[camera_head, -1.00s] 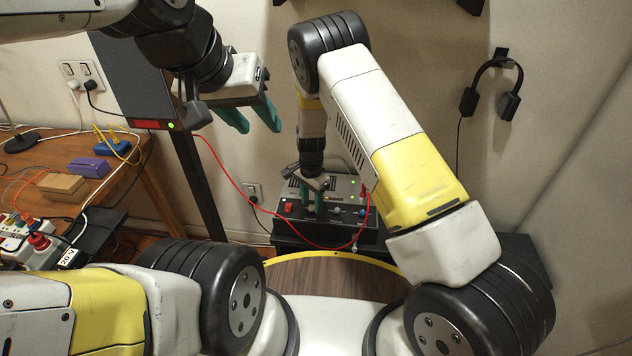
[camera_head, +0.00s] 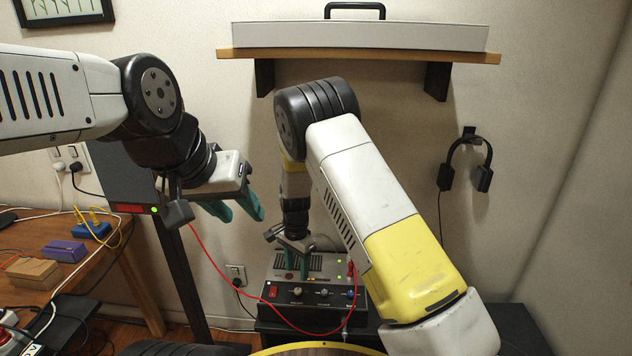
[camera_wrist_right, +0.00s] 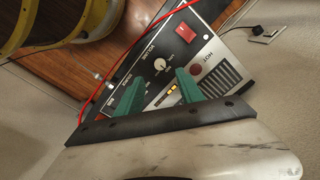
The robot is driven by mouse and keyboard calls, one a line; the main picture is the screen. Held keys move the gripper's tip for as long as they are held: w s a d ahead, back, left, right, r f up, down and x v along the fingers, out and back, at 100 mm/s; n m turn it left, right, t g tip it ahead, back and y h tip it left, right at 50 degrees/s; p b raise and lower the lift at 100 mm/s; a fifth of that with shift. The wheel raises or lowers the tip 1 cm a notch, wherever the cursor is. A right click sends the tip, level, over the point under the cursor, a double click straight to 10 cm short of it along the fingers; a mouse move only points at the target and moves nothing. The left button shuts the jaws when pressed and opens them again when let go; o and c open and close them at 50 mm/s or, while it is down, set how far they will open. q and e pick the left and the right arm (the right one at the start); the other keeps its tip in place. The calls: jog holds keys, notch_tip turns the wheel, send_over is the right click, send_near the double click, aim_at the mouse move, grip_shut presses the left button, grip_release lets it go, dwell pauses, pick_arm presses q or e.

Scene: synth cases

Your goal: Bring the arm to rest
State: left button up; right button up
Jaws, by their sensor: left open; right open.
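My left gripper (camera_head: 236,208) is open and empty in the head view, held in the air left of centre, in front of the wall. Its teal fingers point down and to the right. My right gripper (camera_head: 296,262) is open, pointing down over a grey and black powered box (camera_head: 318,291) with knobs and a red switch. In the right wrist view the teal fingers (camera_wrist_right: 190,88) stand apart over the box's panel (camera_wrist_right: 160,60), with nothing between them. I cannot tell whether the fingertips touch the box.
A red cable (camera_head: 225,280) runs from a dark post unit (camera_head: 132,208) to the box. A wooden bench (camera_head: 95,275) with several small blocks stands at left. A shelf (camera_head: 360,56) with a long grey case and headphones (camera_head: 465,160) are on the back wall.

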jog(key=s+d+r+n+t+y, duration=0.15)
jog(key=d+r, duration=0.25)
jog(key=r, duration=0.4)
jog(key=s+d+r+n, duration=0.1)
jog(key=s+d+r, duration=0.15)
jog(key=r, duration=0.65)
jog(key=s+d+r+n+t+y, duration=0.1)
jog(key=d+r, duration=0.3)
jog(key=r, duration=0.4)
jog(key=s+d+r+n+t, duration=0.2)
jog(key=s+d+r, duration=0.4)
jog(key=s, duration=0.4)
jog(key=s+d+r+n+t, duration=0.1)
jog(key=s+d+r+n, duration=0.2)
jog(key=s, duration=0.7)
jog(key=d+r, duration=0.2)
jog(key=d, duration=0.1)
jog(key=shift+r+t, duration=0.35)
jog(key=shift+h, duration=0.25)
